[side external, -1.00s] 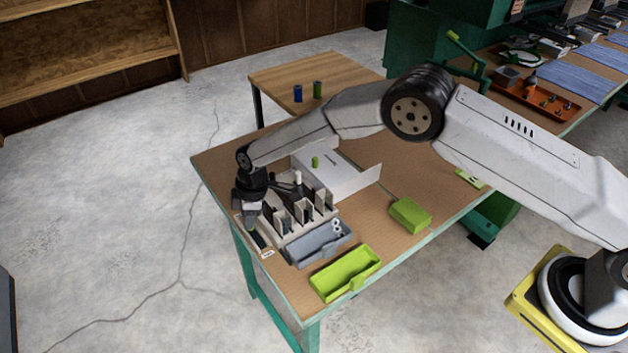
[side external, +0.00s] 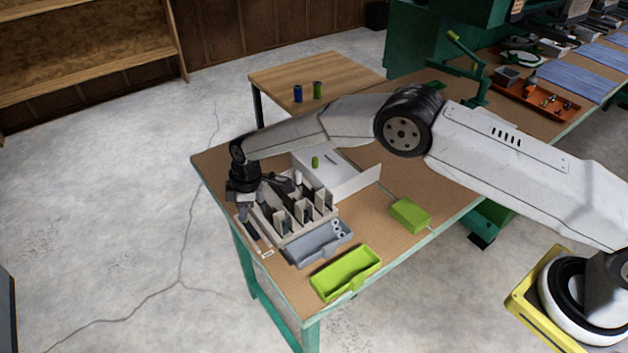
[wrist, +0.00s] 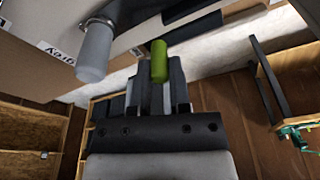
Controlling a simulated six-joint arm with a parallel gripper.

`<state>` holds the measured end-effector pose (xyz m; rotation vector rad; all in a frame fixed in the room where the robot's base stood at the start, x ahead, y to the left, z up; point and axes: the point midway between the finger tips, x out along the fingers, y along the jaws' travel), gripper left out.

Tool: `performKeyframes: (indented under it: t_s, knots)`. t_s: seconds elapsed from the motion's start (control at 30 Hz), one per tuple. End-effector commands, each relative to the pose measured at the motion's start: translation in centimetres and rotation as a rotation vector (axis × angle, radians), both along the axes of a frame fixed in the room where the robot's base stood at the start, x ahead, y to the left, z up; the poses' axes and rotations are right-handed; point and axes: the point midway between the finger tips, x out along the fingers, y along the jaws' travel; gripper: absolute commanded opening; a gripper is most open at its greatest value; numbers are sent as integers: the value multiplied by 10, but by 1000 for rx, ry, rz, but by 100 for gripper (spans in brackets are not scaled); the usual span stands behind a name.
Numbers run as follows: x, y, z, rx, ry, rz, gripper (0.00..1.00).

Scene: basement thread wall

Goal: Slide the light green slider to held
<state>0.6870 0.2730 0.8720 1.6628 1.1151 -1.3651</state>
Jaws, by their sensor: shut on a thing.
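My gripper (side external: 246,212) is at the left end of the table, beside the divided rack. In the wrist view its dark fingers (wrist: 160,75) are close together, with a light green round knob (wrist: 159,62) at their tips; I take this as the light green slider. The gripper is shut on it. In the side view the slider is hidden by the gripper. A dark narrow strip (side external: 254,231) with a small white label (side external: 267,254) runs just in front of the gripper. I cannot read a held mark.
A grey knob (wrist: 95,50) beside a "grey" label (wrist: 58,53) is close left of the fingers. The divided rack (side external: 300,215), grey tray (side external: 320,245), green tray (side external: 346,272), green block (side external: 410,214) and white box (side external: 335,172) stand to the right. Free floor lies left.

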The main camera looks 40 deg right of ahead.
Motion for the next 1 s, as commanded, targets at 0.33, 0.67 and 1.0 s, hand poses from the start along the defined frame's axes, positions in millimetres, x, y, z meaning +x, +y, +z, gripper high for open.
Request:
performKeyframes:
  t_s: [0.33, 0.67, 1.0]
  knots:
    - [2, -1, 0, 1, -5, -2, 59]
    - [1, 0, 5, 1, -5, -2, 59]
    - [1, 0, 32, 1, -5, -2, 59]
